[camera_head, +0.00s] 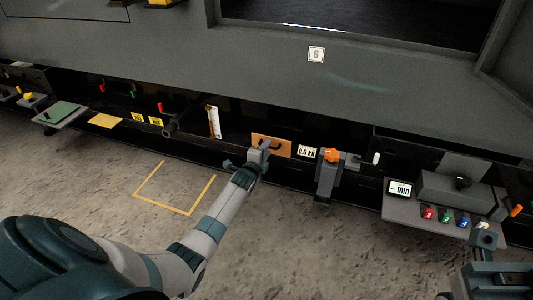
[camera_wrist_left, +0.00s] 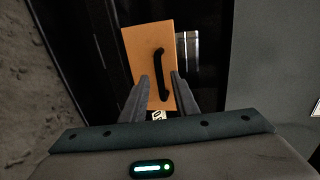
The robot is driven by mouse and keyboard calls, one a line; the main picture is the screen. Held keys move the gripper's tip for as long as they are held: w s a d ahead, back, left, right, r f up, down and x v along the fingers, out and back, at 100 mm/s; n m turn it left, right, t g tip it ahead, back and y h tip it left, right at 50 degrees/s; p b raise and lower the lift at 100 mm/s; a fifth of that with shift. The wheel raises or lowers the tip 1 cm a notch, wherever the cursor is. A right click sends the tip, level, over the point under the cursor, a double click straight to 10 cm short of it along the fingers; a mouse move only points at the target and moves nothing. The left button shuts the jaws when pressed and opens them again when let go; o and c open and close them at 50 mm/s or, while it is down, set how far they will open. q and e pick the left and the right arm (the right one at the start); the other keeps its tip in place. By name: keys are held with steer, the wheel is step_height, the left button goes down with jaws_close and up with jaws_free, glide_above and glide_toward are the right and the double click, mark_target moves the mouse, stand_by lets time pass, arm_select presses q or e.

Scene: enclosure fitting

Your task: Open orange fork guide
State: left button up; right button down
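An orange panel (camera_head: 284,148) with a dark bar handle sits in the low dark front of the machine, near the middle of the head view. It also shows in the left wrist view (camera_wrist_left: 138,52), with its black handle (camera_wrist_left: 160,70) running lengthwise. My left gripper (camera_head: 266,146) is at the panel, partly covering it. In the left wrist view its two fingers (camera_wrist_left: 160,76) are apart, with the handle's lower end between them in the picture. I cannot tell whether they touch it. My right gripper (camera_head: 490,278) shows in part at the bottom right; its fingers are unclear.
A grey post with an orange knob (camera_head: 331,155) stands right of the panel, beside a small display (camera_head: 307,152). Further right is a grey shelf (camera_head: 402,211) with several coloured knobs. A yellow floor outline (camera_head: 160,205) lies on open concrete at the left.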

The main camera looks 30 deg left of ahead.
arm_select(q)
steer(key=shift+w+a, duration=0.1)
steer(key=shift+w, duration=0.15)
jaws_close()
steer(key=shift+f, duration=0.15)
